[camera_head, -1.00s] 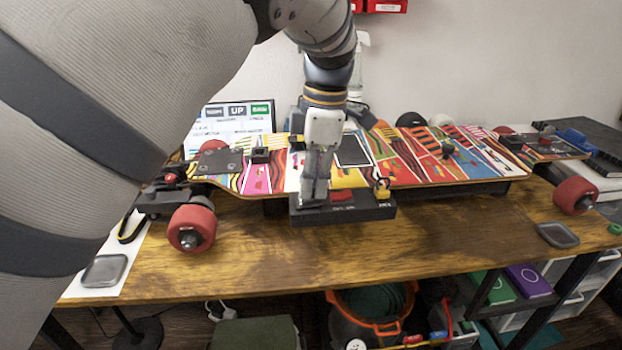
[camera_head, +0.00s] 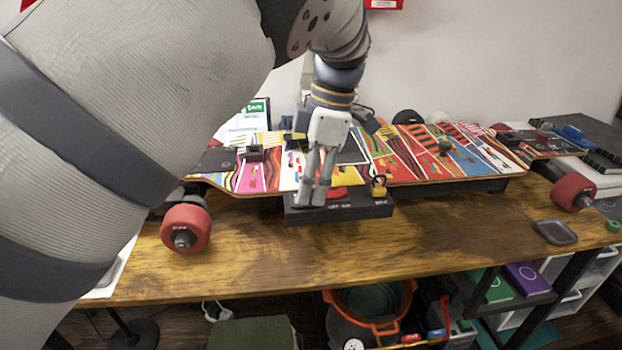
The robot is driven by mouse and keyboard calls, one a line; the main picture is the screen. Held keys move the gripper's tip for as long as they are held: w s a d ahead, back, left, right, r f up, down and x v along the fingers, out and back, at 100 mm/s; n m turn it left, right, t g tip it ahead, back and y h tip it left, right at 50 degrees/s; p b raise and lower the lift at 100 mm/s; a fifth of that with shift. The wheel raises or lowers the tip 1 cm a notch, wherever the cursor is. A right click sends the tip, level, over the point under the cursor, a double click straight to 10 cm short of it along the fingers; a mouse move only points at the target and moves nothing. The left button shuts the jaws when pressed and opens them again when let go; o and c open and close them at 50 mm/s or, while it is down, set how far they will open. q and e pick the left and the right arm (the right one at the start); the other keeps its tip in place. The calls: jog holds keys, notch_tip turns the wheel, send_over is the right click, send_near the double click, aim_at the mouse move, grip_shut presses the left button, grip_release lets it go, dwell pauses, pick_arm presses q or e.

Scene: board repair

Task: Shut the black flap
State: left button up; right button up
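A black rectangular panel (camera_head: 351,151), which looks like the flap, shows at the middle of the colourful skateboard deck (camera_head: 405,165). My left gripper hides part of it, and I cannot tell how far open it stands. A black box (camera_head: 352,210) with a red part and a yellow piece (camera_head: 379,186) sits at the deck's front edge. My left gripper (camera_head: 311,204) points down over the left part of this box. Its fingers are close together with nothing visible between them; contact with the box is unclear. My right gripper is not in view.
The board lies on a wooden table (camera_head: 400,250) with red wheels (camera_head: 185,228) at its ends. A small dark tray (camera_head: 555,232) lies at the right. The front of the table is mostly clear. An orange-rimmed bucket (camera_head: 372,312) stands below.

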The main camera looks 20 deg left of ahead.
pick_arm(q)
jog(key=shift+r, duration=0.1)
jog(key=v, duration=1.2)
jog(key=shift+s, duration=0.1)
